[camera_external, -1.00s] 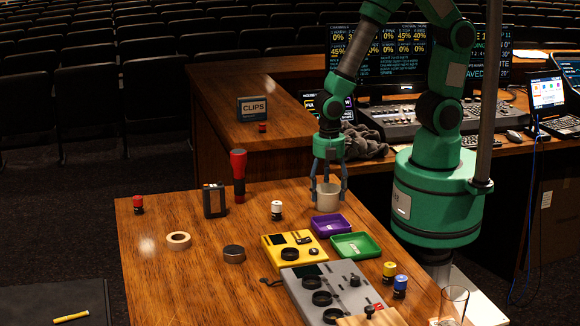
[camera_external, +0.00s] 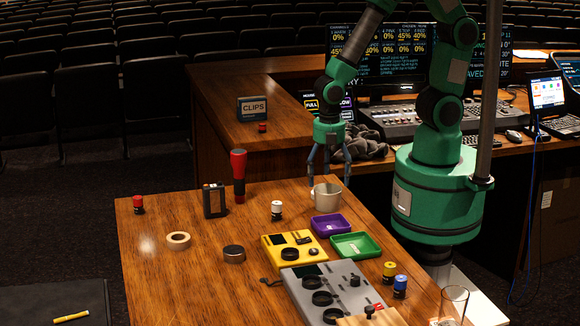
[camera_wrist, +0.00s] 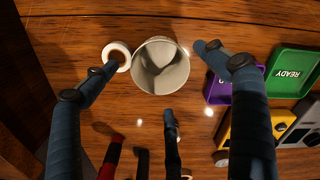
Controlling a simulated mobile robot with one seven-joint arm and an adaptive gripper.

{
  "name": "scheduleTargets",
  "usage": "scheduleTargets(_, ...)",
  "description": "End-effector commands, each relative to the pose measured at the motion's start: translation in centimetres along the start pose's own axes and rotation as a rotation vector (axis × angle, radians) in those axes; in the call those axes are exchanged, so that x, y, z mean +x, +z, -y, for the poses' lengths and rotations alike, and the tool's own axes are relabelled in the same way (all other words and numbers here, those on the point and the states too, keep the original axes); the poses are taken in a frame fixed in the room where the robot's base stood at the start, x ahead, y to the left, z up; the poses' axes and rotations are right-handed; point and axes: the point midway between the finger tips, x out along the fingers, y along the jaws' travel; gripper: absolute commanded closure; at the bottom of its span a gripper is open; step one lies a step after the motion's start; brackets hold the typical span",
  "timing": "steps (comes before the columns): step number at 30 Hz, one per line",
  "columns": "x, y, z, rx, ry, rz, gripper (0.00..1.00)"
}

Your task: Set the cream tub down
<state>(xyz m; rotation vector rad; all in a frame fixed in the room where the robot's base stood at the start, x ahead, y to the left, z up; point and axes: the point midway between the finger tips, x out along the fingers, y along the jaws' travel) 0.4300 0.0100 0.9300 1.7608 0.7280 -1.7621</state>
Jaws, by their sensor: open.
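The cream tub (camera_external: 327,197) stands upright on the wooden desk, near its far right edge behind the purple tray. In the wrist view the tub (camera_wrist: 160,82) shows from above, open at the top. My gripper (camera_external: 329,184) is over the tub with its fingers spread wide. In the wrist view my gripper (camera_wrist: 158,58) has a finger to either side of the tub and another below it in the picture. The fingers look clear of the tub's wall.
A purple tray (camera_external: 327,226) and a green tray (camera_external: 356,245) lie close in front of the tub. A yellow box (camera_external: 290,246) and a grey mixer (camera_external: 333,289) are nearer. A pale ring (camera_wrist: 117,48) shows beside the tub, partly under a finger.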

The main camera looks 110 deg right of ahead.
Motion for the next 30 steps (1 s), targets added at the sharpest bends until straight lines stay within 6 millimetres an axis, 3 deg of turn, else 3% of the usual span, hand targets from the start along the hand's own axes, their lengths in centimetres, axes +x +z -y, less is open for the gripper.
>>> scheduleTargets(3, -2.4, -0.1, -0.1, 0.000, 0.003, -0.003, 0.14)
scheduleTargets(12, -6.4, -0.1, -0.1, 0.000, 0.002, -0.002, 0.14)
scheduleTargets(18, -7.4, 0.0, 0.0, 0.000, 0.000, 0.000, 0.14)
scheduleTargets(30, -7.4, 0.0, 0.0, 0.000, 0.000, 0.000, 0.14)
